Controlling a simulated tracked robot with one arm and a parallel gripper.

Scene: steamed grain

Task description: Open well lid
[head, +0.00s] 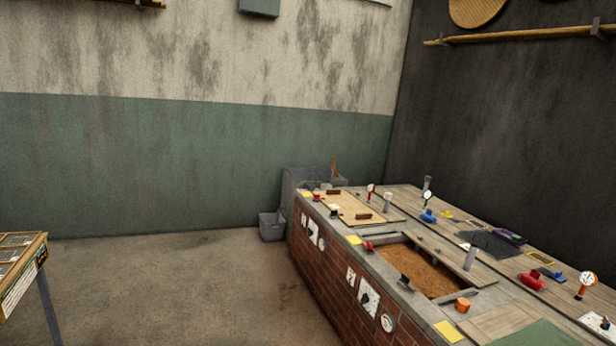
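A long brick counter (340,285) with a wood and grey top stands at the right. Near its far end lies a light wooden lid (350,205) with two dark brown handles; it lies flat and appears to cover a well. Nearer to me, a rectangular well (422,268) is uncovered and shows brown grain-like material inside. A plain wooden panel (503,323) lies near the front of the counter; I cannot tell if it is a lid. My gripper is not in view.
Red, blue and orange small items, gauges and yellow cards lie on the counter. A grey bin (271,226) and a grey basin (308,181) stand at its far end. A table (22,268) is at the left edge. The concrete floor (180,285) between is clear.

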